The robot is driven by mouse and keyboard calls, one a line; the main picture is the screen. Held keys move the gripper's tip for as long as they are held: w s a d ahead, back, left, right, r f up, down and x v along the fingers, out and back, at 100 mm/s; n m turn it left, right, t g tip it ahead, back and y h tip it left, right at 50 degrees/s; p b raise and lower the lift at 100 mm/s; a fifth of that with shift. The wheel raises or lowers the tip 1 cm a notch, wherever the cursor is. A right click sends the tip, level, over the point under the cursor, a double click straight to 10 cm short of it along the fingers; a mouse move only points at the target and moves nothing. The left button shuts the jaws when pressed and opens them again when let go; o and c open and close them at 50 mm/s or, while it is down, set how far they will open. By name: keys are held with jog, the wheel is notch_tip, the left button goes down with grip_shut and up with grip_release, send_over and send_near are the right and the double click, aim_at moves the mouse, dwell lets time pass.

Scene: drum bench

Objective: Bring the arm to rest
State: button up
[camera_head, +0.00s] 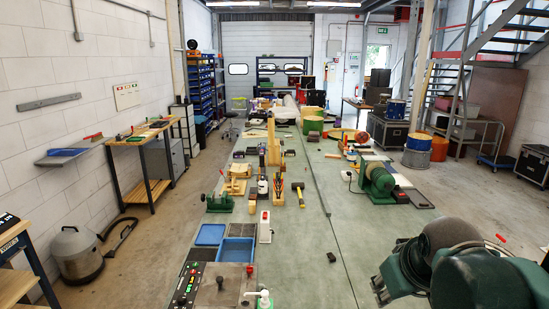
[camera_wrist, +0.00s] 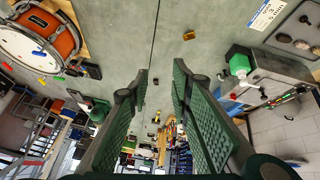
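My arm, green and dark grey, fills the lower right of the head view, beside the right edge of the long bench (camera_head: 300,270). In the wrist view my gripper (camera_wrist: 160,78) shows two green ribbed fingers, spread apart with a clear gap. Nothing is held between them. Past the fingertips lies the grey-green bench top (camera_wrist: 120,20). I cannot make out the fingertips clearly in the head view.
A blue tray (camera_head: 236,250), a control panel (camera_head: 187,286) and a pump bottle (camera_head: 264,299) stand at the bench's near left. A green-based machine (camera_head: 380,182) stands farther right. An orange drum (camera_wrist: 38,42) shows in the wrist view. The bench's near right is mostly clear.

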jog(key=s+a+f+m+t, duration=0.1)
jog(key=s+a+f+m, duration=0.1)
jog(key=s+a+f, duration=0.3)
jog(key=shift+s+f+y, duration=0.15)
jog(key=shift+s+y, duration=0.15)
jog(key=shift+s, duration=0.3)
dwell(0.9)
